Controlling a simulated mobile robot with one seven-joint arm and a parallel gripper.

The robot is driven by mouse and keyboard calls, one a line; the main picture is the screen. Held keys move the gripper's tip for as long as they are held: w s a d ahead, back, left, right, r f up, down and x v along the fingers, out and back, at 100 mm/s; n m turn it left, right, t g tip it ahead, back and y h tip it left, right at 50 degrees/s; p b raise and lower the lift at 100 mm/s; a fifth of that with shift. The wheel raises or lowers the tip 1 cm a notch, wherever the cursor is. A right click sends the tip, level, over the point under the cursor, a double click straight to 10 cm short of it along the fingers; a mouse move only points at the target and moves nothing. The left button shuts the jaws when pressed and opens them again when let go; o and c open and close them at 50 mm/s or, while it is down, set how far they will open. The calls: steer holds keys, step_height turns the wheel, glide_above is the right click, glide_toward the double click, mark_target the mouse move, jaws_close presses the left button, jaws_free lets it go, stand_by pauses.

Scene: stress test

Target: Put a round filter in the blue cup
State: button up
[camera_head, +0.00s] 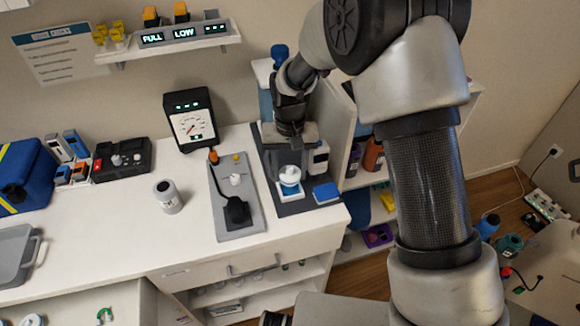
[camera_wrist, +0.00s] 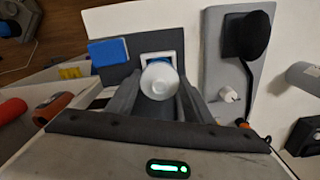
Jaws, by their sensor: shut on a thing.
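A round white piece, which looks like the round filter (camera_head: 289,174), is between the fingers of my gripper (camera_head: 290,168). In the wrist view my gripper (camera_wrist: 160,92) is shut on the round filter (camera_wrist: 158,80). The blue cup (camera_head: 289,189) shows just below the filter, over a white square base. In the wrist view only a blue edge of the cup (camera_wrist: 157,58) shows behind the filter, which hides the rest. I cannot tell whether filter and cup touch.
A blue square block (camera_head: 326,192) lies right of the cup on a dark mat. A grey board (camera_head: 238,215) with a black device and cable lies to the left. A grey-white canister (camera_head: 168,197) and a gauge (camera_head: 190,120) stand further left.

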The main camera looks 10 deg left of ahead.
steer(key=shift+f, duration=0.6)
steer(key=shift+f+b, duration=1.25)
steer(key=shift+f, duration=0.1)
stand_by(0.8)
stand_by(0.3)
steer(key=o, duration=1.1)
steer(key=shift+r, duration=0.1)
step_height(320, 180, up, 17)
steer(key=shift+p, duration=0.3)
steer(key=shift+r, duration=0.1)
